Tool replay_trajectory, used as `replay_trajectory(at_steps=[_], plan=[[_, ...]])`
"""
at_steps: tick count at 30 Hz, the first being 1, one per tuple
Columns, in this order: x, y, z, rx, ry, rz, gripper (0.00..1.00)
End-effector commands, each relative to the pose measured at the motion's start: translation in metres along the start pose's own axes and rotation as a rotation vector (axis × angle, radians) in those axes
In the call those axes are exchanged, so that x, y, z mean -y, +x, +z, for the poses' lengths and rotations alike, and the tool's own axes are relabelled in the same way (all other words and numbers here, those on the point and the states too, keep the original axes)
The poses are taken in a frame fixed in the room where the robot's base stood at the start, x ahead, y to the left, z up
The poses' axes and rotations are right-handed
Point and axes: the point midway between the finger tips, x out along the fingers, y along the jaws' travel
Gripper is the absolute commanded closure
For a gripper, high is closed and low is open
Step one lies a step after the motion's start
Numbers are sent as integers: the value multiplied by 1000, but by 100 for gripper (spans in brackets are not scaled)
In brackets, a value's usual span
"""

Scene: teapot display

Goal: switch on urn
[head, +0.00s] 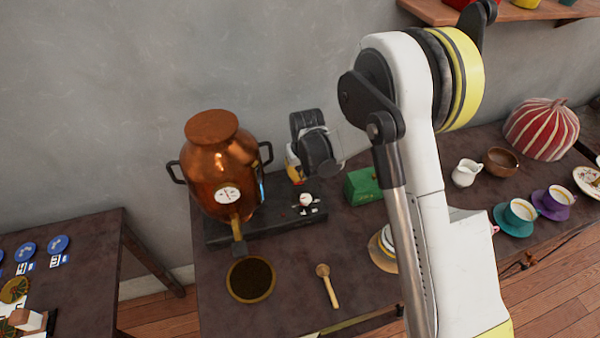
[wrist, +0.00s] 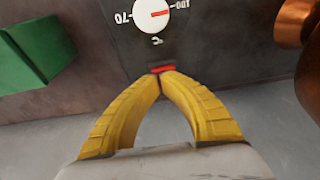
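The copper urn (head: 222,170) stands on a dark base (head: 270,222) at the left end of the table, with a round white gauge and a spout at its front. The base carries a white dial (head: 306,200), seen in the wrist view (wrist: 150,14) with a red pointer and numbers around it. A small red switch (wrist: 162,69) shows beside the dial. My gripper (head: 296,178) is over the back of the base, right of the urn. In the wrist view its yellow fingertips (wrist: 162,77) meet right at the red switch. Whether they touch it I cannot tell.
A green box (head: 362,186) stands right of the base, also in the wrist view (wrist: 30,48). A bowl of dark grounds (head: 250,280) and a wooden spoon (head: 328,287) lie in front. A wall is behind.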

Motion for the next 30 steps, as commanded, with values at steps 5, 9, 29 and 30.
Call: replay_trajectory(at_steps=[5,9,29,30], plan=[[0,0,0,0,0,0,100],[0,5,3,-33,0,0,100],[0,7,-4,-118,0,0,100],[0,7,-6,-118,0,0,100]])
